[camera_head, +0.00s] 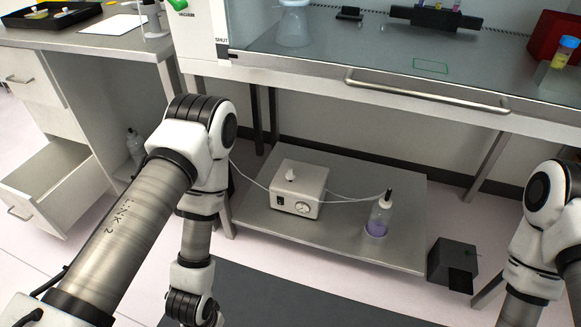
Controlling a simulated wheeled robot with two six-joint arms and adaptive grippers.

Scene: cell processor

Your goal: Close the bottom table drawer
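The bottom table drawer (58,192) stands pulled open at the left, under the grey-topped table (100,48). It is white and looks empty in the part that shows. Its handle (18,214) is on the front panel, which faces left. The drawer above it (28,88) is shut. My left arm reaches down to the right of the open drawer, apart from it, and its gripper is below the picture's lower edge. My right arm is at the right edge, far from the drawer, and its gripper is out of view.
A low shelf (400,259) under the safety cabinet bears a white pump box (298,190) and a bottle of purple liquid (379,217). A black bin (452,262) stands right of it. A clear bottle (135,146) stands under the table. The floor before the drawer is clear.

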